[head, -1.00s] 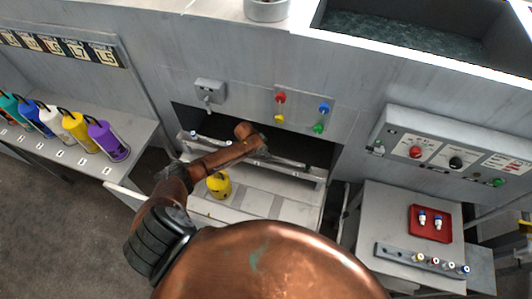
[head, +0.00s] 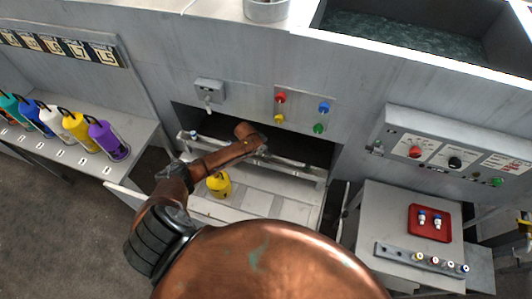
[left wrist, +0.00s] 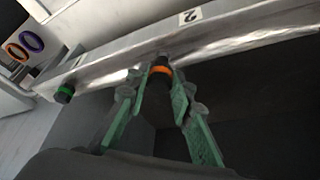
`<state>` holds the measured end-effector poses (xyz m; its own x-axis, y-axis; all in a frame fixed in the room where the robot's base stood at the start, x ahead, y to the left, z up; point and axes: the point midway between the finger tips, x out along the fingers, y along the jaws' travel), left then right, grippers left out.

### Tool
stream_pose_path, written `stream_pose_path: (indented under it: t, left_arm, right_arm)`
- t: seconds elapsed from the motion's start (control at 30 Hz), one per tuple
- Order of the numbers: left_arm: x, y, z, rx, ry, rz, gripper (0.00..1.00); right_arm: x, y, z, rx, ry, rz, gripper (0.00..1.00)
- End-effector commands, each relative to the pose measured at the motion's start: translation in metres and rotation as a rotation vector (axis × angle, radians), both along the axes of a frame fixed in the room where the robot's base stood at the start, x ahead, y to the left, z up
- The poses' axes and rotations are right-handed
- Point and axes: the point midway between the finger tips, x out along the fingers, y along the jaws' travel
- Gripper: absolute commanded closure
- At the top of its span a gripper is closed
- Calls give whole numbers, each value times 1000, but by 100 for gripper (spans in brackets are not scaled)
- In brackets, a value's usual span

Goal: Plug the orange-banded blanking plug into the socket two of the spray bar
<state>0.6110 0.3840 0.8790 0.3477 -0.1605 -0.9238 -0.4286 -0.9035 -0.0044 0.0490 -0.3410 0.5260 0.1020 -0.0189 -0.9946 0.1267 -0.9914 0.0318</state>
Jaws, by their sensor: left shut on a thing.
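The orange-banded blanking plug (left wrist: 160,70) is dark with a bright orange ring. It sits between the green fingertips of my left gripper (left wrist: 158,80), which is shut on it. The plug's end is at the lower edge of the silver spray bar (left wrist: 110,68), below and left of the label "2" (left wrist: 190,16). I cannot tell whether its end is inside a socket. A green-banded plug (left wrist: 65,92) is at the bar further left. In the head view the spray bar (head: 300,171) lies in the opening, partly covered by my left arm, and the plug and fingertips cannot be made out. My right gripper is not in view.
A yellow container (head: 219,184) stands on the shelf below my left arm. Several coloured bottles (head: 108,140) stand on the left bench. A red tray (head: 430,223) with two small fittings lies on the right. The opening's walls surround my left arm's end.

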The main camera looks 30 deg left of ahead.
Motion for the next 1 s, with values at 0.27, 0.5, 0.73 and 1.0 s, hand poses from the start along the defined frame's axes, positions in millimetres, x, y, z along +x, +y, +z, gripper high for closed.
stream_pose_path:
  t: [0.27,0.5,0.73,1.0]
  left_arm:
    - [0,0,-6,0,0,0,99]
    - [0,0,-12,0,0,0,99]
    - [0,0,-18,0,0,0,99]
    - [0,0,-24,0,0,0,99]
  right_arm:
    - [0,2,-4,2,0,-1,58]
    - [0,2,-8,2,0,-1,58]
    - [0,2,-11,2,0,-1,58]
    - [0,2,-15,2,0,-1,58]
